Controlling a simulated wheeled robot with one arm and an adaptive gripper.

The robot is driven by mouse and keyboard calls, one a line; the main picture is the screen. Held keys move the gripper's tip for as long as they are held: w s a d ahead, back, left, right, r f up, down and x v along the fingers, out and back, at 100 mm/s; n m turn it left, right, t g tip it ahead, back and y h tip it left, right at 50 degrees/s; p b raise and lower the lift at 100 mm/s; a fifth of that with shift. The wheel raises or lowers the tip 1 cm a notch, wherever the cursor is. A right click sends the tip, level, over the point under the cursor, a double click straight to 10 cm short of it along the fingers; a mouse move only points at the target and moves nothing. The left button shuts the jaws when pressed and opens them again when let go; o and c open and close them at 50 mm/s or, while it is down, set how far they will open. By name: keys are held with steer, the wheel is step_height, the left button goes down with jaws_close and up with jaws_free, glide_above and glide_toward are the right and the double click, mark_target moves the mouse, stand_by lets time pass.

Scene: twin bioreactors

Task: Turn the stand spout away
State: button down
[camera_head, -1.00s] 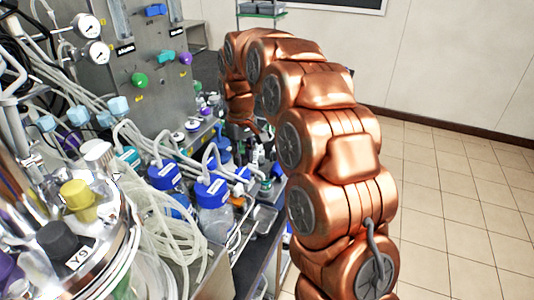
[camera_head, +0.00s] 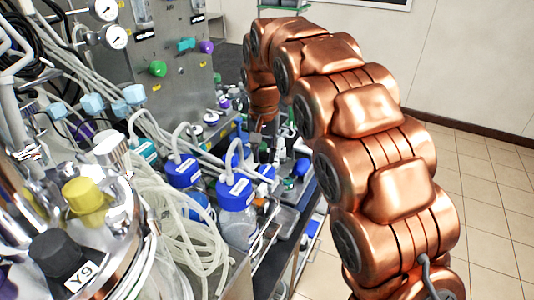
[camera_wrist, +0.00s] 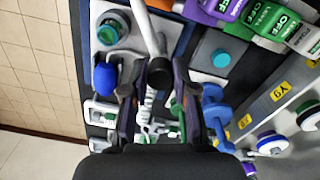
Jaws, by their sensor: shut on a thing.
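In the wrist view, a pale rod with a round black end, which I take to be the stand spout (camera_wrist: 147,32), runs down from the top edge to between my fingers. My gripper (camera_wrist: 156,78) has its two dark fingers on either side of that black end, shut on the spout. The exact contact between fingers and spout is hard to see. In the head view my copper arm arches over the bench; the gripper is small there and the spout cannot be made out.
Blue-capped bottles (camera_head: 236,205) with tubing stand beside the bench edge. A bioreactor vessel with a yellow cap (camera_head: 83,194) is at left. A grey panel (camera_head: 175,60) with coloured knobs rises behind. Blue and green fittings crowd the gripper. Tiled floor (camera_head: 490,215) at right is clear.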

mark_target(264, 155)
steer(key=shift+m, duration=0.5)
steer(key=c, duration=0.9)
jaws_free()
steer(key=shift+r, duration=0.15)
step_height(264, 155, up, 7)
steer(key=shift+f, duration=0.2)
steer(key=shift+r, duration=0.3)
